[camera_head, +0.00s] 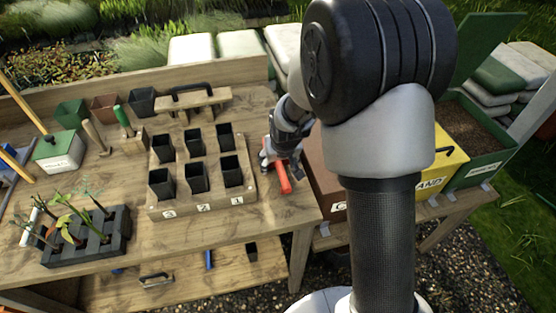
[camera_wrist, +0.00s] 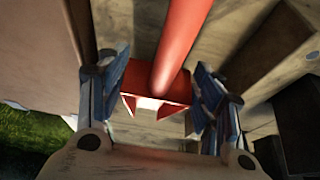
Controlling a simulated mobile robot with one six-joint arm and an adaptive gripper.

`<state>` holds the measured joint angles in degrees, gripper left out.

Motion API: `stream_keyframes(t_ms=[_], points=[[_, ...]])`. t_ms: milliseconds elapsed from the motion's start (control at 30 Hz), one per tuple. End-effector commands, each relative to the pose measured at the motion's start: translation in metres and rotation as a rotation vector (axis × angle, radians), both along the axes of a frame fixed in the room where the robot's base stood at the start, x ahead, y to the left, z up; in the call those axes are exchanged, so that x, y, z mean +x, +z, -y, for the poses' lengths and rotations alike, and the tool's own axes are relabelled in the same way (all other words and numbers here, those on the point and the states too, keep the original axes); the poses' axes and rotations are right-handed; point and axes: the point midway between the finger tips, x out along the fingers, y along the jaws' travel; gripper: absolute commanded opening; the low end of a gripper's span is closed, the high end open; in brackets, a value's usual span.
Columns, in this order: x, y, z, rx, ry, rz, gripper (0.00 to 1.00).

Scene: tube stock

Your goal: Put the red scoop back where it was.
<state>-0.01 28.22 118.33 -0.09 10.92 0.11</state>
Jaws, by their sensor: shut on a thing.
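The red scoop (camera_head: 283,181) is at the right end of the wooden potting bench (camera_head: 125,232), beside the block of black pots. My gripper (camera_head: 276,158) is shut on it. In the wrist view, the scoop (camera_wrist: 158,80) lies between the two blue-padded fingers of my gripper (camera_wrist: 158,100), with its handle running up out of the picture. Part of the scoop is hidden by my gripper in the head view. I cannot tell whether the scoop touches the bench top.
A wooden block (camera_head: 240,201) with several black pots stands just left of my gripper. A brown bin (camera_head: 326,180), a yellow bin (camera_head: 447,160) and a green bin (camera_head: 490,158) stand to the right, partly behind my arm. A dark seedling tray (camera_head: 88,247) is at front left.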

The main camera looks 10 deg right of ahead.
Motion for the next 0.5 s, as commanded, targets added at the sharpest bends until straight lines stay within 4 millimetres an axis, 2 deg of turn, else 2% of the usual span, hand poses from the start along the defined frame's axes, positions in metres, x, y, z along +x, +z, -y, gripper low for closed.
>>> stream_keyframes(t_ms=[500], points=[[0.0002,-0.0045,0.0,0.0,0.0,0.001,0.3]])
